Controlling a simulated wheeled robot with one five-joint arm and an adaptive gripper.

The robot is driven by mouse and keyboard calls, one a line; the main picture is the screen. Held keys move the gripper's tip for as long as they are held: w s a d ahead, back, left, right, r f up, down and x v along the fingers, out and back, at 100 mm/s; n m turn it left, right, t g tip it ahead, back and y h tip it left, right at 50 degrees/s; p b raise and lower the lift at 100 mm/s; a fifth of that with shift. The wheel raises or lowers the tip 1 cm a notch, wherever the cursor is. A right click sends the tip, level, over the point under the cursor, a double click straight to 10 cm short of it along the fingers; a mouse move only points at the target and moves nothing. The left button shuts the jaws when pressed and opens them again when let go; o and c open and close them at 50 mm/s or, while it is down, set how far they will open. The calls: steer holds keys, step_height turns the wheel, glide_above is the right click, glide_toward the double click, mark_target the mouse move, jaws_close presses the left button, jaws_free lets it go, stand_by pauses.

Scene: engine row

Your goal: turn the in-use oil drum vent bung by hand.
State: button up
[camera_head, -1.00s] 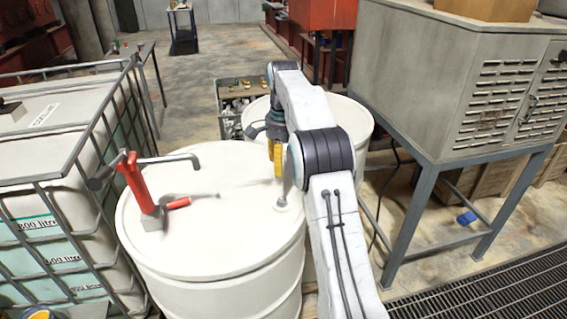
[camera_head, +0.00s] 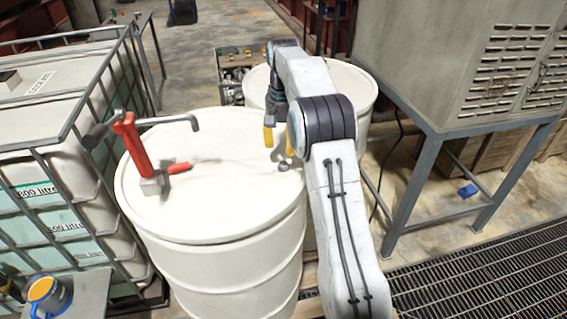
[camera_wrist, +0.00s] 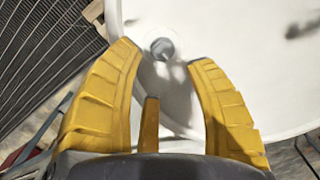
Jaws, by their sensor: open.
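The near white oil drum (camera_head: 225,210) stands upright with a red hand pump (camera_head: 133,145) on the left of its lid. The vent bung (camera_head: 283,166) is a small grey round piece near the lid's right edge. It also shows in the wrist view (camera_wrist: 162,48), just beyond and between my fingertips. My gripper (camera_head: 278,145) points down at the bung from above, its yellow fingers on either side. In the wrist view my gripper (camera_wrist: 165,55) is open and empty. I cannot tell how high the fingertips are above the lid.
A second white drum (camera_head: 350,88) stands behind. A grey cabinet on a metal stand (camera_head: 415,190) is at right. Floor grating (camera_head: 490,270) lies at lower right.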

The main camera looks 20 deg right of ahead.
mark_target(284, 163)
steer(key=n, duration=0.4)
steer(key=shift+w, duration=0.25)
steer(key=shift+f+n, duration=0.2)
steer(key=shift+n, duration=0.3)
steer(key=shift+f, duration=3.5)
steer(key=shift+o, duration=0.3)
jaws_close()
